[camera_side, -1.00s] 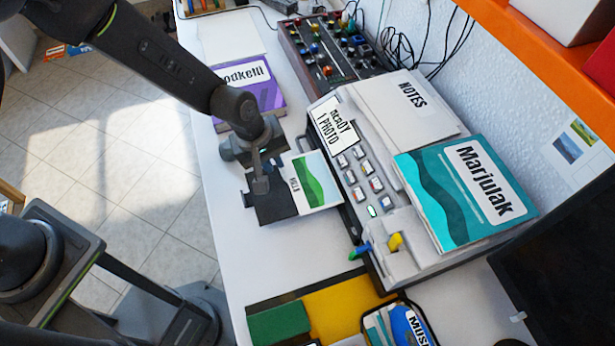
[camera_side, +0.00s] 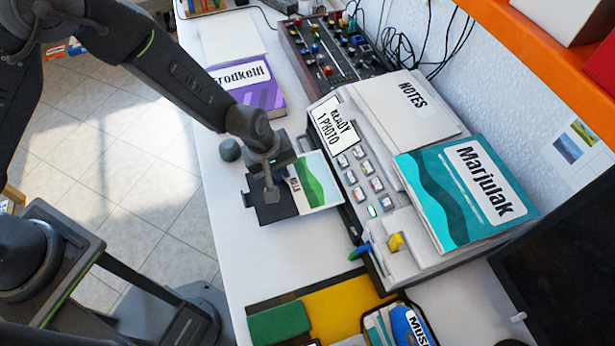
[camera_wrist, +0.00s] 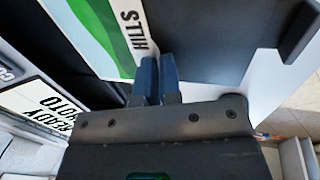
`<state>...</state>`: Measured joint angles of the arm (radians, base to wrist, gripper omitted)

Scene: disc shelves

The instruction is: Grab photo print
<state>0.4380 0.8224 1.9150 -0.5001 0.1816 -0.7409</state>
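The photo print (camera_side: 318,183) has green hills and a white strip marked HILLS. It lies on the black output tray (camera_side: 273,212) at the left side of the printer (camera_side: 372,190), whose sign reads READY 1 PHOTO. My gripper (camera_side: 271,194) is down at the left edge of the print, over the tray. In the wrist view, the print (camera_wrist: 105,35) runs up to my blue fingertips (camera_wrist: 158,72), which are close together at its labelled edge. Whether they pinch the print's edge or only stand beside it cannot be told. The fingertips partly hide that edge.
A notes pad (camera_side: 405,105) and a teal Marjulak sleeve (camera_side: 465,195) lie on the printer. A purple book (camera_side: 250,85) and a mixer (camera_side: 330,50) are behind. A green block (camera_side: 279,324) and a yellow mat (camera_side: 345,305) are in front.

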